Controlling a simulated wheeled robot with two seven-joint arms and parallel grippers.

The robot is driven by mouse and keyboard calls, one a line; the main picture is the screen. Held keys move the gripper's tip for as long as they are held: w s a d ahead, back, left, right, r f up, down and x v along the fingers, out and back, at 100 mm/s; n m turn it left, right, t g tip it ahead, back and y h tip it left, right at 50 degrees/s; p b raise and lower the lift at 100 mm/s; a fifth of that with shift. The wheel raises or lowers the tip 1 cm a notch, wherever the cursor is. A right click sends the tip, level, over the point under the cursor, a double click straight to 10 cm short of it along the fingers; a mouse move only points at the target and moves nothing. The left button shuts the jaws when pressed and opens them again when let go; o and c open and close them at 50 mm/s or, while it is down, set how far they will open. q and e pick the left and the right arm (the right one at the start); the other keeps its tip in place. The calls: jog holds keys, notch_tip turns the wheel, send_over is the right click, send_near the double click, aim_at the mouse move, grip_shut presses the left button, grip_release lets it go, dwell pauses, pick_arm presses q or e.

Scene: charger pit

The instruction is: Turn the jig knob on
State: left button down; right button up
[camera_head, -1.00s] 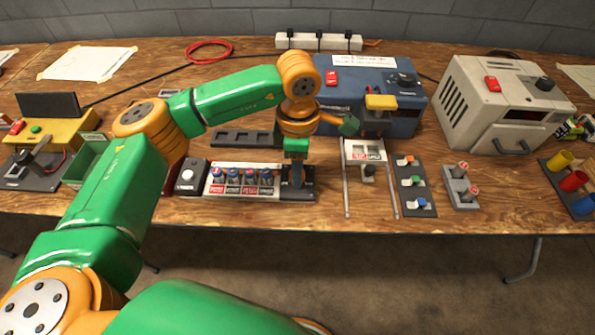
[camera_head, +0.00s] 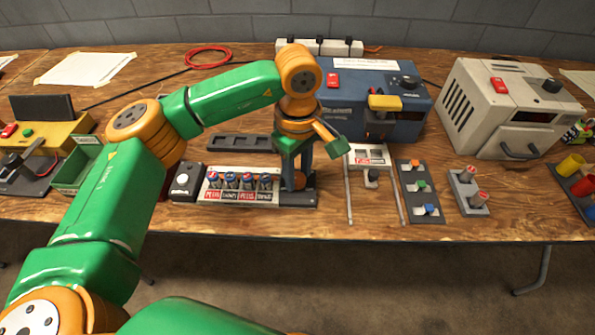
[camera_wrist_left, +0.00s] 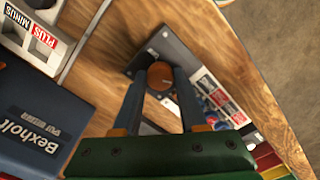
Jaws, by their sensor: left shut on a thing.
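The jig (camera_head: 213,193) is a dark base with a pale tray holding several blue batteries over red and white labels. Its round orange-brown knob (camera_wrist_left: 160,75) sits on the dark plate at its right end. My left gripper (camera_head: 301,180) points down over that end. In the left wrist view its two fingers (camera_wrist_left: 160,82) stand on either side of the knob, and it is shut on it. In the head view the knob (camera_head: 299,180) is partly hidden by the fingers. My right gripper is not in view.
A blue machine (camera_head: 350,105) with a yellow lever stands behind, right of my left gripper. A grey box with a white button (camera_head: 184,181) stands left of the tray.

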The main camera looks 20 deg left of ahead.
aim_at(298, 178)
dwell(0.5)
pick_arm(q)
jog(key=shift+c, duration=2.2)
grip_release()
jog(key=shift+d, duration=0.1)
notch_tip(298, 178, up, 7)
jog(key=shift+r, duration=0.1)
